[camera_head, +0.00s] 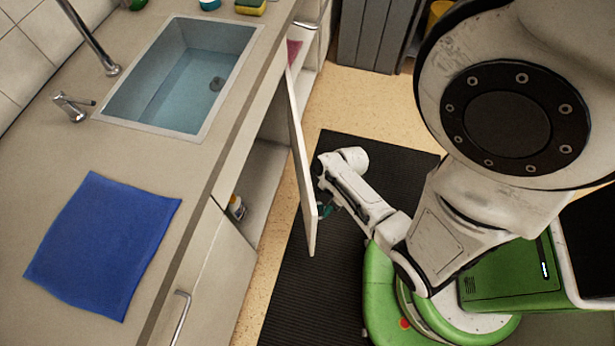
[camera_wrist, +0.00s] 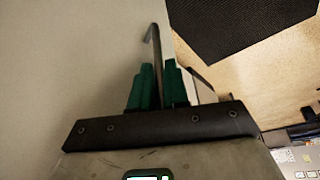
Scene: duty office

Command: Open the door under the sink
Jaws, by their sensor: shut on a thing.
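The door under the sink (camera_head: 303,165) stands swung well out from the cabinet, seen nearly edge-on in the head view. Its pale panel (camera_wrist: 80,60) fills the left of the wrist view. My gripper (camera_wrist: 160,72) has green fingers and is shut on the door's handle (camera_wrist: 153,40), a thin bar between the fingertips. In the head view my gripper (camera_head: 325,207) is at the door's outer face near its free edge, mostly hidden. The sink (camera_head: 180,80) is set in the counter above and holds bluish water.
The open cabinet (camera_head: 262,185) shows a shelf with a small bottle (camera_head: 236,207). A second door with a handle (camera_head: 181,318) is nearer and closed. A blue cloth (camera_head: 103,243) lies on the counter. A dark mat (camera_head: 290,290) covers the floor below the door.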

